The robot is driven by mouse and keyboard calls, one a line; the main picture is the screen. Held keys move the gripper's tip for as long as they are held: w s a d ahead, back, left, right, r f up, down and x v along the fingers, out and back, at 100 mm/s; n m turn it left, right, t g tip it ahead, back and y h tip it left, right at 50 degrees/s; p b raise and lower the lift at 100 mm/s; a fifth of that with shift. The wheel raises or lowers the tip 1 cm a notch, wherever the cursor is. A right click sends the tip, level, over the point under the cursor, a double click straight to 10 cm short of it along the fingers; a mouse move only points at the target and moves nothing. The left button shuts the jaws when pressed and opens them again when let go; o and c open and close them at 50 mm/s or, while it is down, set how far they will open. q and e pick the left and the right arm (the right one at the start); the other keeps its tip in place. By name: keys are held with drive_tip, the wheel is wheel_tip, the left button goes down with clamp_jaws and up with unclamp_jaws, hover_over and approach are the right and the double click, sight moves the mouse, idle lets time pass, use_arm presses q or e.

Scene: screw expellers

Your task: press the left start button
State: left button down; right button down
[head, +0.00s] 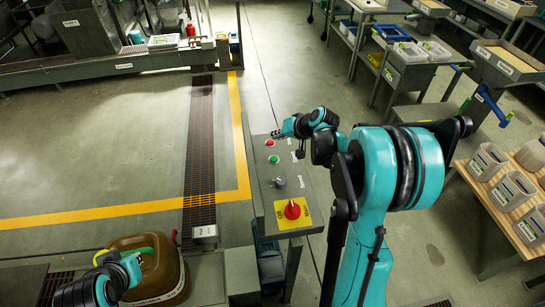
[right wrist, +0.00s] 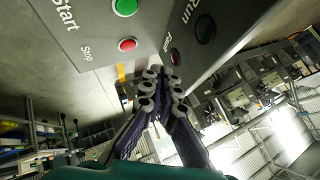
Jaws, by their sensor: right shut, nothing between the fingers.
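The grey control panel (head: 262,190) stands right of centre in the head view. Its green start button (head: 273,158) sits just below the red stop button (head: 270,142). In the right wrist view the green button (right wrist: 125,6), labelled Start, is at the top edge, and the red button (right wrist: 127,44), labelled Stop, is below it. My right gripper (head: 278,134) is at the panel's far end, near the red button. Its fingers (right wrist: 162,76) are shut and empty, with no visible contact on either button. My left gripper (head: 101,257) is at the lower left; its fingers are unclear.
Shelves with bins (head: 410,52) and a wooden table (head: 508,221) are at the right. Floor left of the panel is open.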

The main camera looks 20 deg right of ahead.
sight(276, 159)
drive_tip(key=shift+f, duration=0.1)
wheel_tip(276, 159, down, 9)
drive_tip(key=b, duration=0.6)
drive_tip(key=shift+b, duration=0.3)
drive_tip(key=shift+r, duration=0.2)
drive_tip(key=shift+f, duration=0.15)
idle(0.7)
drive_tip(key=shift+f+b, duration=0.3)
drive_tip(key=shift+b, duration=0.05)
drive_tip(key=shift+f+b, duration=0.45)
idle(0.6)
drive_tip(key=shift+r, duration=0.1)
drive_tip(key=shift+r+p, duration=0.6)
drive_tip(key=shift+r, duration=0.2)
drive_tip(key=shift+r, duration=0.1)
